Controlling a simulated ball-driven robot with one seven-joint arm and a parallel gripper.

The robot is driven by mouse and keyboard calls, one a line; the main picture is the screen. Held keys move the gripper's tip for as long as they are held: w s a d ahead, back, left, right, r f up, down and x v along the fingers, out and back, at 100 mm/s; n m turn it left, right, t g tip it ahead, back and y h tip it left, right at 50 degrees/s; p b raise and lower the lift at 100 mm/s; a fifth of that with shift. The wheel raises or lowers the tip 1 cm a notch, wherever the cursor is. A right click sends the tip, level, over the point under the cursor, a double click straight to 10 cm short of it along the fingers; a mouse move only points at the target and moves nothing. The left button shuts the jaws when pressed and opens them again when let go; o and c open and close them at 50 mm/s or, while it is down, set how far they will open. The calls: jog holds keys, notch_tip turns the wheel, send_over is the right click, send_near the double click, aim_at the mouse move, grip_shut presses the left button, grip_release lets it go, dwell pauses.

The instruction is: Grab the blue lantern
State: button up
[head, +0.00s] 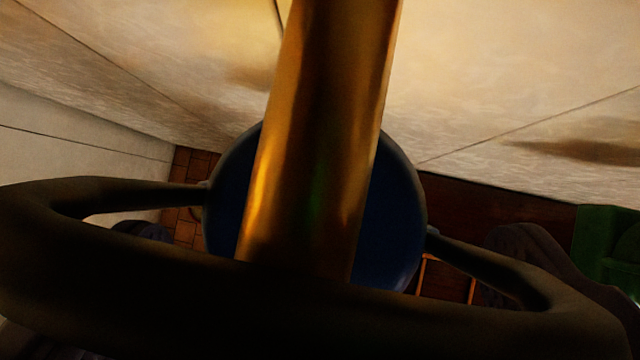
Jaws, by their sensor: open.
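I see no blue lantern that I can make out. The dark blue rounded shape in the middle, the brass column in front of it and the dark curved bar across the bottom look like parts of my own body. They cover much of the view. My gripper and its fingers do not show.
Pale, stained wall panels (520,70) fill the upper part. A brown tiled floor (186,220) shows low at the left. A green object (612,240), cut off by the frame, stands at the right edge.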

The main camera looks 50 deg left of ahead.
jog(key=shift+r, duration=0.1)
grip_shut()
jog(key=shift+w+r, duration=0.1)
jog(key=shift+r, duration=0.15)
dwell(0.3)
